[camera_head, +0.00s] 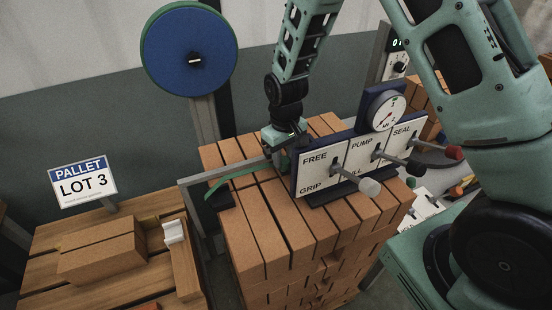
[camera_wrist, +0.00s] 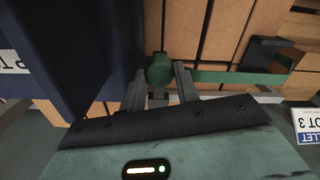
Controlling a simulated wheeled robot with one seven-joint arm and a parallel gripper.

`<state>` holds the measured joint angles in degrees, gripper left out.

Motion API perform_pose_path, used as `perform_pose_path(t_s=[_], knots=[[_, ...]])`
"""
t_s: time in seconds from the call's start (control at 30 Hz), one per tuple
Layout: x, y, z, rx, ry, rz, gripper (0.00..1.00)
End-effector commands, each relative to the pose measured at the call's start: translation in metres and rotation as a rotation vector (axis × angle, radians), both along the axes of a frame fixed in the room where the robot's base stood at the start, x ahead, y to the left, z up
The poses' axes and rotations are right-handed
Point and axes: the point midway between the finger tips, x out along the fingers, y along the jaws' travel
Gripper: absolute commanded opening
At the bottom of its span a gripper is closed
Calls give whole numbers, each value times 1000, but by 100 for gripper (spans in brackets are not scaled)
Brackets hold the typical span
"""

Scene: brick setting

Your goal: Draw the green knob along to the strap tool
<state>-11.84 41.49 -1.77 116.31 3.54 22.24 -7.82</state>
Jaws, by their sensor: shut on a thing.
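The green knob (camera_wrist: 159,70) sits between the two fingertips of my gripper (camera_wrist: 160,82) in the wrist view. My gripper is shut on it. In the head view my gripper (camera_head: 284,143) is low over the brick stack, just behind the left end of the strap tool, and the knob is mostly hidden there. The strap tool (camera_head: 327,173) is a dark blue block with a white panel marked FREE, GRIP, PUMP and SEAL. Its dark blue side (camera_wrist: 75,50) fills the left of the wrist view, close beside the knob.
A green strap (camera_head: 231,184) runs along a rail on the brick stack (camera_head: 262,230), left of the tool. A gauge (camera_head: 387,111) and levers with grey, black and red knobs stick out from the tool. A blue reel (camera_head: 180,47) stands behind. A pallet sign (camera_head: 82,181) stands left.

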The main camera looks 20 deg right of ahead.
Motion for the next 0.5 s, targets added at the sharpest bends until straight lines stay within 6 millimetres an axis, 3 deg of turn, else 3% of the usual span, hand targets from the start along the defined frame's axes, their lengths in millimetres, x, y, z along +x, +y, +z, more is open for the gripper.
perform_pose_path(t_s=[0.17,0.2,0.27,0.5], knots=[[1,-4,1,-5,0,-1,0],[0,-5,1,-6,-1,-2,34],[0,-4,1,-5,0,-2,51],[0,-4,0,-5,0,-2,53]])
